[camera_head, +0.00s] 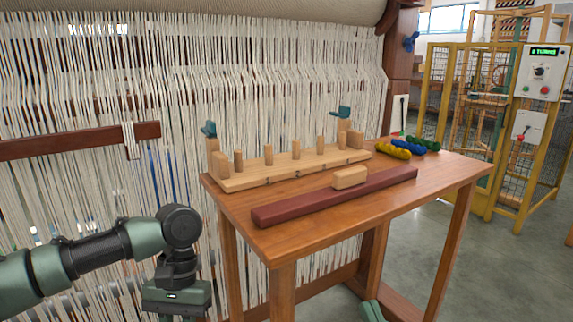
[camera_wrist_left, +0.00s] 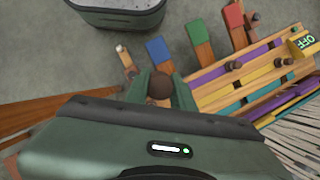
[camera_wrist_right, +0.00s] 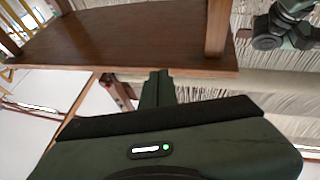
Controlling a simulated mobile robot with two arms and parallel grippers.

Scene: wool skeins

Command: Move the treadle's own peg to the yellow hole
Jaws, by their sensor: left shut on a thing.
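In the left wrist view my left gripper (camera_wrist_left: 161,88) points down and is shut on a dark brown round-topped peg (camera_wrist_left: 160,84). The peg's lower part is hidden between the fingers. To its right is a wooden board with a purple stripe (camera_wrist_left: 208,80) and a yellow stripe (camera_wrist_left: 262,76); brown pegs (camera_wrist_left: 234,66) stand on it. I cannot make out a yellow hole. Treadles with blue (camera_wrist_left: 158,50), green (camera_wrist_left: 198,33) and red (camera_wrist_left: 233,16) ends lie beyond the gripper. My right gripper (camera_wrist_right: 159,78) is shut and empty in the right wrist view; its green tips (camera_head: 372,311) show at the head view's bottom.
A yellow OFF tag (camera_wrist_left: 303,43) is at the board's right end. A wooden table (camera_head: 300,236) carries a pegged rack (camera_head: 300,164), a dark red bar (camera_head: 330,199) and coloured skeins (camera_head: 392,151). A grey-green bin (camera_wrist_left: 118,16) stands on the floor. Loom threads hang behind.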

